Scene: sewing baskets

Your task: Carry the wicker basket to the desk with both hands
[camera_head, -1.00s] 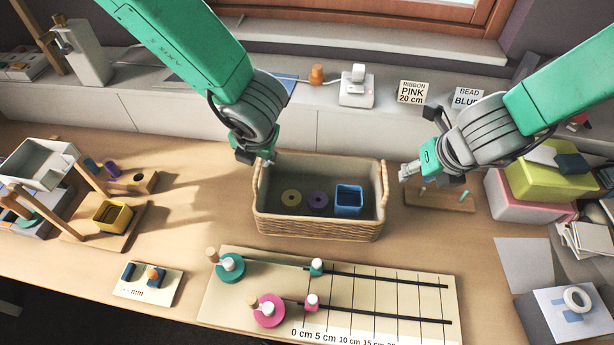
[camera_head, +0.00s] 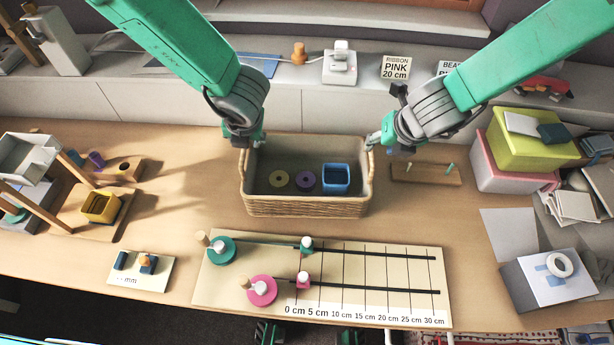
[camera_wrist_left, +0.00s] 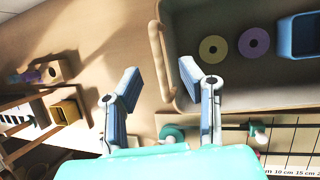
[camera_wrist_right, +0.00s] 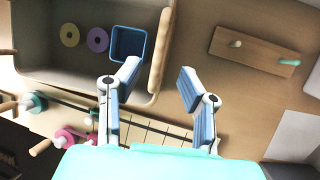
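The wicker basket (camera_head: 306,206) stands upright on the desk (camera_head: 190,215). It holds a yellow spool (camera_head: 279,179), a purple spool (camera_head: 305,180) and a blue square cup (camera_head: 336,179). My left gripper (camera_head: 246,142) is at the basket's left end; in the left wrist view its fingers (camera_wrist_left: 166,82) are open, with the left handle (camera_wrist_left: 160,60) near the inner fingertip. My right gripper (camera_head: 374,142) is at the right end; in the right wrist view its fingers (camera_wrist_right: 159,72) are open, with the right handle (camera_wrist_right: 159,55) between or just beyond the tips. Contact cannot be told.
A measuring board (camera_head: 215,285) with teal and pink ribbon spools lies in front of the basket. A wooden peg board (camera_head: 426,174) and stacked boxes (camera_head: 520,150) are at right. A wooden stand with a yellow cup (camera_head: 99,207) is at left.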

